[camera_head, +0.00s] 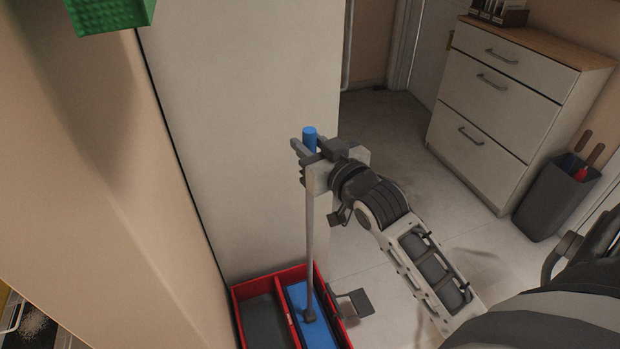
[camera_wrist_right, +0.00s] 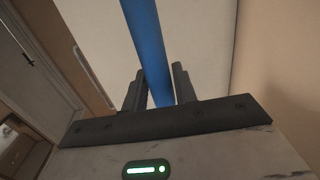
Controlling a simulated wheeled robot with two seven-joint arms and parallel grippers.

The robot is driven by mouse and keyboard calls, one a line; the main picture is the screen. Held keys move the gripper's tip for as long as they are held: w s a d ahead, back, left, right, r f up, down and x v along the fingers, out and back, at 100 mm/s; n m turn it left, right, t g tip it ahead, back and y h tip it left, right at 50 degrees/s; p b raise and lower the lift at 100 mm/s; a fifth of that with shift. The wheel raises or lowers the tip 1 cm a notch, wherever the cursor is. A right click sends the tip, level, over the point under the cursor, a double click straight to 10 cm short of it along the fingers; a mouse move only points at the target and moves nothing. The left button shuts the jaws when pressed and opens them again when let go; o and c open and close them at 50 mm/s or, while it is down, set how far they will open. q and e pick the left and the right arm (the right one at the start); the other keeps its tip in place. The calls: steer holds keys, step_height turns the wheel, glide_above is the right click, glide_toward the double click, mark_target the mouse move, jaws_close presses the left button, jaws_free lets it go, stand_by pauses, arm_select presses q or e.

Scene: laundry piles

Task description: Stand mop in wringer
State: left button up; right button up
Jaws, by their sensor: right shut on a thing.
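The mop (camera_head: 310,230) has a long grey pole with a blue grip at its top. My right gripper (camera_head: 308,152) is shut on the blue grip, which also shows between the fingers in the right wrist view (camera_wrist_right: 148,50). The mop stands nearly upright. Its lower end reaches down over the blue compartment of a red bucket (camera_head: 250,287), which I take for the wringer. I cannot tell whether the mop's foot touches the bottom. The bucket's other compartment is grey. My left gripper does not show.
A tall pale panel (camera_head: 245,110) stands right behind the bucket. A white drawer cabinet (camera_head: 505,110) and a dark bin (camera_head: 560,195) with several handles stand at right. A green box (camera_head: 110,15) is at top left. Tiled floor (camera_head: 400,140) between them is clear.

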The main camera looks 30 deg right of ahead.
steer(key=shift+f+b, duration=0.4)
steer(key=shift+f, duration=2.85)
jaws_close()
steer(key=shift+f, duration=0.1)
steer(key=o, duration=1.1)
jaws_free()
steer(key=shift+f, duration=0.15)
steer(key=shift+s, duration=0.1)
steer(key=s, duration=1.2)
steer(key=s+a+f+n+g+y, duration=0.1)
steer(key=s+a+f+g, duration=0.1)
steer(key=a+f, duration=0.3)
steer(key=s+a+f+n+g+y, duration=0.1)
steer(key=s+a+f+g, duration=0.1)
steer(key=a+f, duration=0.3)
steer(key=s+a+f+g+y, duration=0.1)
steer(key=s+a+f+g, duration=0.1)
steer(key=a+f, duration=0.3)
steer(key=shift+a+f+n+g+y, duration=0.2)
steer(key=shift+a+n+g+y, duration=0.2)
steer(key=shift+a, duration=0.05)
